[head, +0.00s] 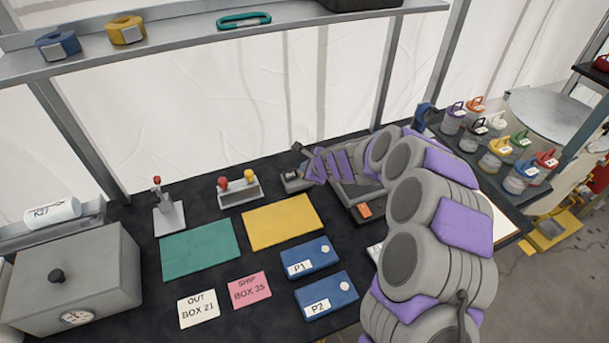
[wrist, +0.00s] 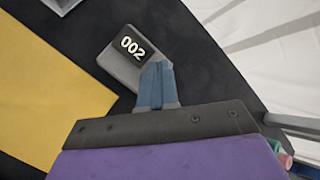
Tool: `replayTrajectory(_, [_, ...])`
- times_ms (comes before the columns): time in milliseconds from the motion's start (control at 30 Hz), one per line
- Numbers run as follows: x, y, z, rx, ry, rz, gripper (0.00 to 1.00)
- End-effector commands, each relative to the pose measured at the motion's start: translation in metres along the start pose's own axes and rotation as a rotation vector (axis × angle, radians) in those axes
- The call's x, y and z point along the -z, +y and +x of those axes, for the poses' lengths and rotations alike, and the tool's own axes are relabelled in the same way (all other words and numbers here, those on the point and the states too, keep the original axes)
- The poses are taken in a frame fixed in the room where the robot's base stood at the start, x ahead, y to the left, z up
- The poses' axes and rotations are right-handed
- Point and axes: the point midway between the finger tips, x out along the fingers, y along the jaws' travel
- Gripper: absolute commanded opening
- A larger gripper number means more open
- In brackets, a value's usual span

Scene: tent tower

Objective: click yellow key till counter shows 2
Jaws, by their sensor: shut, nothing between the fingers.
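The counter (wrist: 130,52) is a small grey box with a black display that reads 002 in the wrist view. It also shows in the head view (head: 293,182), on the black table behind the yellow mat. My gripper (wrist: 157,72) is shut and empty, its blue fingertips over the near edge of the counter, below the display. I cannot tell whether they touch it. In the head view my gripper (head: 303,170) is beside the counter's right side. No yellow key shows on the counter; the fingers hide part of its top.
A yellow mat (head: 283,222) and a green mat (head: 200,249) lie in front. A grey stand with red and yellow knobs (head: 240,190) is left of the counter. A grey tray (head: 365,198) lies right, partly behind my arm. A shelf (head: 190,40) runs above.

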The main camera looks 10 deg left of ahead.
Motion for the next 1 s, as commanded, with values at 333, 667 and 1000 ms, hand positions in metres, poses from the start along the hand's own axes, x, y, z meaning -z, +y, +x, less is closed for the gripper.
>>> replayTrajectory(333, [-0.016,-0.017,-0.023,0.000,0.000,-0.001,0.00])
replayTrajectory(667, [-0.025,-0.025,-0.035,0.000,0.000,-0.001,0.00])
replayTrajectory(1000, [-0.025,-0.025,-0.034,0.000,0.000,0.000,0.00])
